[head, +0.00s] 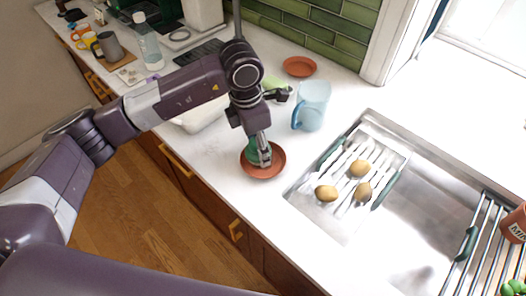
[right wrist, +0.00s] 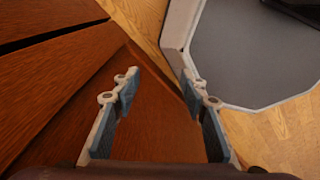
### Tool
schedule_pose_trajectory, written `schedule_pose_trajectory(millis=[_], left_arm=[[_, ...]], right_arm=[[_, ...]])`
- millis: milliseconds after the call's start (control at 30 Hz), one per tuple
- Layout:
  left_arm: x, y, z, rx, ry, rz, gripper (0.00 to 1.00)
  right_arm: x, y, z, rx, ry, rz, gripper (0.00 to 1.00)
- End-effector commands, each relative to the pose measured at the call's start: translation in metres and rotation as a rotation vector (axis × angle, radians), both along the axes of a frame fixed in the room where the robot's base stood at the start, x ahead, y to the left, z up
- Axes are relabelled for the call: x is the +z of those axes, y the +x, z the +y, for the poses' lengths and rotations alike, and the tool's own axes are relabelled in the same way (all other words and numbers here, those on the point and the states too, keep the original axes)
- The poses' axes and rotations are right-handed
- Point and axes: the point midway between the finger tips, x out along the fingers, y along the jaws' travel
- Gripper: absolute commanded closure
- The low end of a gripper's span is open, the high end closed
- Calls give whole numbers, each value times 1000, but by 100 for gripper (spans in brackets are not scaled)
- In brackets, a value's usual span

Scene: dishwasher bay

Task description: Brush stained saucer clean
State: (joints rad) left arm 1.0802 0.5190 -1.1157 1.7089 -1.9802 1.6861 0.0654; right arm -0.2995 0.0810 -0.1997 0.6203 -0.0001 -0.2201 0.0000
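A terracotta-coloured saucer (head: 272,174) lies on the white counter left of the sink. My left gripper (head: 264,158) points down over it. Its fingers appear closed on a green brush (head: 252,152), which is low over or touching the saucer's middle; the fingers partly hide it. Any stain on the saucer cannot be made out. A second saucer (head: 299,66) of the same colour lies farther back near the tiled wall. My right gripper (right wrist: 160,88) is open and empty in the right wrist view, facing wooden cabinet fronts and the floor.
A blue translucent pitcher (head: 312,106) stands behind and right of the saucer. Three potatoes (head: 359,168) lie on a rack over the sink (head: 410,235). A white tub (head: 200,119) is partly behind my arm. A bottle (head: 147,42) and mugs (head: 109,46) stand at the back left.

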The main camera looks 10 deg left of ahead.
Motion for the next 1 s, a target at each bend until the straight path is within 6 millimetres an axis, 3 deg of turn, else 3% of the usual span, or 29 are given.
schedule_pose_trajectory(millis=[200,567,1000], left_arm=[[-1,9,13,1,0,-1,70],[4,9,13,-1,0,-1,70],[46,9,13,0,-1,-3,70]], right_arm=[[-9,0,0,0,0,0,60],[-6,0,0,0,0,0,60],[11,0,0,0,0,0,60]])
